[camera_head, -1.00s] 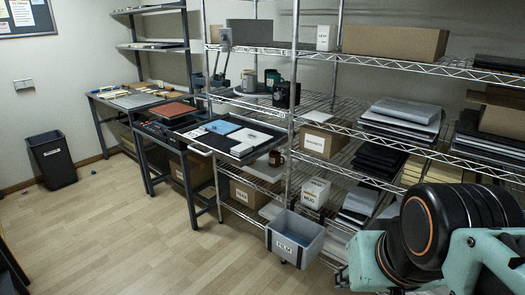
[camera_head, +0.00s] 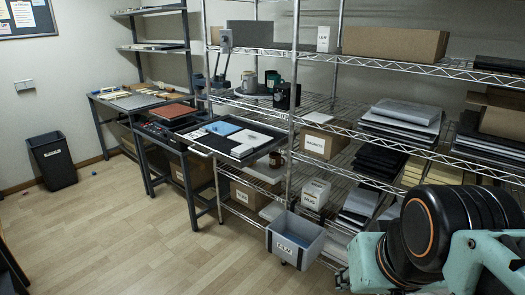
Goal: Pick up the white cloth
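A white flat piece (camera_head: 257,138), which looks like the white cloth, lies on a dark tray (camera_head: 213,152) that juts out from the wire shelving. A blue cloth (camera_head: 222,128) lies on the same tray, to the left of the white piece. A smaller white patch lies in front of the blue cloth; I cannot tell what it is. My arm shows at the lower right, well apart from the tray. I cannot make out gripper fingers in this view.
A grey bin (camera_head: 294,240) sits low in front of the shelving. A dark mug (camera_head: 276,160) stands under the tray. A red-brown board (camera_head: 173,111) lies on the dark bench left of the tray. A black waste bin (camera_head: 52,160) stands by the wall.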

